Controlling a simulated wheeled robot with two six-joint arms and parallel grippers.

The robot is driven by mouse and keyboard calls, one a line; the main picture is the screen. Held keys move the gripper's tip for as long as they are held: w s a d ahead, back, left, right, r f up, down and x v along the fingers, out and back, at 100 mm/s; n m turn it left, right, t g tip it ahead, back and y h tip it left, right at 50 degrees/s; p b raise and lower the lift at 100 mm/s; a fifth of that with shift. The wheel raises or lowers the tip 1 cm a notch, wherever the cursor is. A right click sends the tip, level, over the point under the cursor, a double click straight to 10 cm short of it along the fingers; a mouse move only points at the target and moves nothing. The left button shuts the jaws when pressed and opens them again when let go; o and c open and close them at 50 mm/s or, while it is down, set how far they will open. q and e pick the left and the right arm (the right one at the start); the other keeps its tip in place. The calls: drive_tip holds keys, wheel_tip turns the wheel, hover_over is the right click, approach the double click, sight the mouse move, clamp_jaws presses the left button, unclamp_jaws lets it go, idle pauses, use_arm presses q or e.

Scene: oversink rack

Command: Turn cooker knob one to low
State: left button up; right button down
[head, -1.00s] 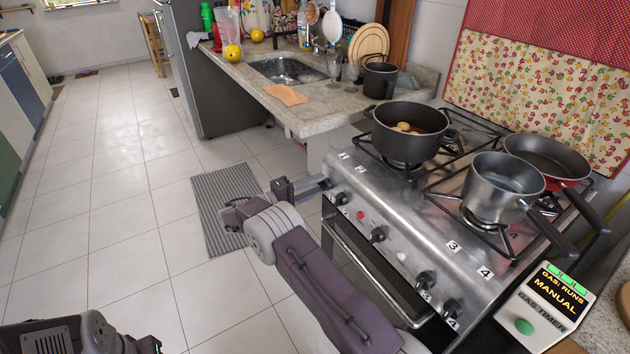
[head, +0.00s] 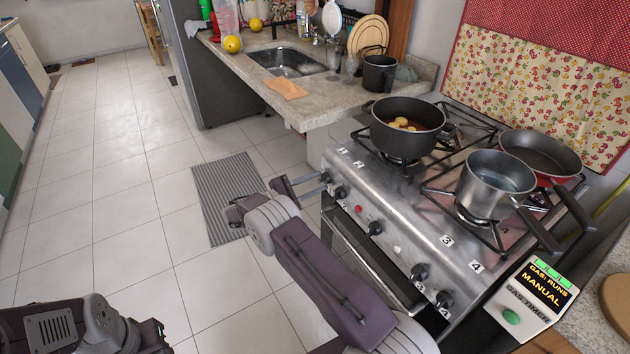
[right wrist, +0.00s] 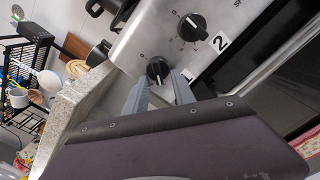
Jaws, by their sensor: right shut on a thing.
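Cooker knob one (head: 326,177) is a black knob at the far left end of the steel cooker's front panel (head: 398,238). The right wrist view shows it (right wrist: 157,70) beside the label 1, with a small white mark on its face. My right gripper (head: 318,181) reaches it from the front. In the right wrist view its two grey fingers (right wrist: 158,84) lie on either side of the knob, shut on it. The left arm shows only in part at the bottom left of the head view; its gripper is out of sight.
Knob two (right wrist: 192,27) sits close beside knob one. Knobs three (head: 420,271) and four (head: 444,298) are farther along the panel. A black pot (head: 407,140), a saucepan (head: 490,195) and a red frying pan (head: 540,150) stand on top. A gas timer (head: 530,297) reads "GAS: RUNS MANUAL".

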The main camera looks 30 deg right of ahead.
drive_tip(key=shift+f+n, duration=0.1)
drive_tip(key=shift+n, duration=0.6)
drive_tip(key=shift+s, duration=0.1)
drive_tip(key=c, duration=1.1)
unclamp_jaws()
drive_tip(key=shift+o, duration=0.2)
drive_tip(key=a, duration=0.9)
drive_tip(key=shift+s, duration=0.35)
